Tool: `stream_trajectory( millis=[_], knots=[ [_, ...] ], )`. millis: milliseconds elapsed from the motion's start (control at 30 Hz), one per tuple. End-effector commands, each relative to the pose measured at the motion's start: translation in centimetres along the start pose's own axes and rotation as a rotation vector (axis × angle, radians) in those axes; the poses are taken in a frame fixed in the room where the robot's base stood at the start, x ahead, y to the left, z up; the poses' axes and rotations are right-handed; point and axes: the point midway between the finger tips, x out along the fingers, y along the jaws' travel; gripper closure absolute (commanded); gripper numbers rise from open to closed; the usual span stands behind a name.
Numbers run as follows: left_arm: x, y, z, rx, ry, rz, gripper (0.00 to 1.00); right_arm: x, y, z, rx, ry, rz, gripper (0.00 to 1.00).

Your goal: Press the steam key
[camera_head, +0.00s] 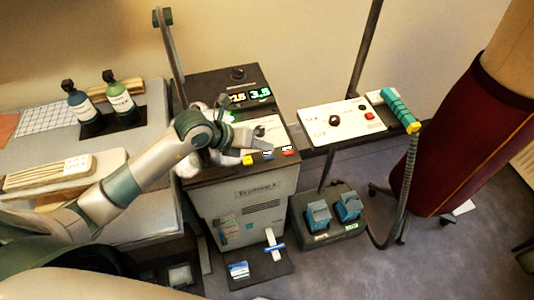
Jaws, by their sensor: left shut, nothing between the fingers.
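A grey machine cabinet (244,205) stands in the middle, with a dark top. Along the front edge of its top are a yellow key (248,160), a blue key (267,155) and a red key (288,151). Their small labels are too small to read, so I cannot tell which is the steam key. My left gripper (256,136) is shut and empty, over the cabinet's pale top panel, just behind the yellow and blue keys. I cannot tell whether it touches the panel. My right gripper is not in view.
Lit green displays (250,96) sit at the cabinet's back. A white control panel (341,120) with a teal-handled hose (399,108) stands to the right, above blue pedals (348,207). A maroon-covered form (465,130) stands far right.

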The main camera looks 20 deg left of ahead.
Motion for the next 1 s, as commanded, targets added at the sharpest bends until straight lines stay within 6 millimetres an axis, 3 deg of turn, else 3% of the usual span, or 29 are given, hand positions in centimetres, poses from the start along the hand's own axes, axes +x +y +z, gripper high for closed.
stream_trajectory(
  millis=[633, 1000],
  knots=[
    [-3.7, -2.7, 2.7, 0.0, 0.0, 0.0, 1.0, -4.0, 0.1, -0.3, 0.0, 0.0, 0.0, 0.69],
    [-4.1, -3.0, 3.0, 0.0, 0.0, 0.0, 1.0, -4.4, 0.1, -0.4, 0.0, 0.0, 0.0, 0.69]
  ],
)
